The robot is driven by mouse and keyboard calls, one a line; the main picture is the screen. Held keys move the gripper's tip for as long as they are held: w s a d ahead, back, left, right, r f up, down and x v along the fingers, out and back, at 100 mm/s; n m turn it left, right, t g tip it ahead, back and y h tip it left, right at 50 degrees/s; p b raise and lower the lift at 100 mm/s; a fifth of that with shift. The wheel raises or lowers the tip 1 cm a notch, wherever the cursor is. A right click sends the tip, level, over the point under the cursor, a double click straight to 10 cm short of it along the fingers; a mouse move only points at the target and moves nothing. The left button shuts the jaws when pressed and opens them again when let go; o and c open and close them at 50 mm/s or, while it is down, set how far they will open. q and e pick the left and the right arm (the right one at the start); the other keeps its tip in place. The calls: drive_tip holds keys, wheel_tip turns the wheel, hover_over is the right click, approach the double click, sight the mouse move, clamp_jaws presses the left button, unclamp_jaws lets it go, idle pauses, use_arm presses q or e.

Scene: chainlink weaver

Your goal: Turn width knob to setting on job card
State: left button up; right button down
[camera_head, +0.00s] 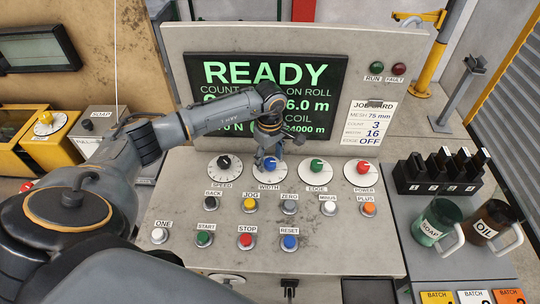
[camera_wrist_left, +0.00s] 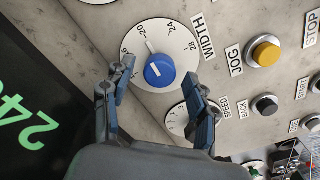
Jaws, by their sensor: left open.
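The width knob (camera_head: 269,163) is blue, on a round white dial on the sloped grey panel. In the left wrist view the blue knob (camera_wrist_left: 158,70) has a white pointer aimed near the 20 mark. The dial also shows 24 and 28; a mark at its left edge is partly hidden. My left gripper (camera_head: 268,140) hangs at the width knob. Its open fingers (camera_wrist_left: 160,88) are spread on either side of the lower part of the dial, with nothing between them gripped. The job card (camera_head: 368,122) reads mesh 75 mm, count 3, width 16, edge off. My right gripper is not seen.
The speed knob (camera_head: 224,163) and the edge knob (camera_head: 316,165) flank the width knob. Below are several push buttons, such as the yellow jog button (camera_head: 249,205). The screen (camera_head: 330,75) behind reads READY. Mugs and a black rack (camera_head: 440,175) stand at right.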

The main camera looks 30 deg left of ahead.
use_arm(q)
drive_tip(key=shift+f, duration=0.35)
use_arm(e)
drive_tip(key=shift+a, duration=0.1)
use_arm(q)
drive_tip(key=c, duration=1.2)
drive_tip(key=shift+o, duration=0.2)
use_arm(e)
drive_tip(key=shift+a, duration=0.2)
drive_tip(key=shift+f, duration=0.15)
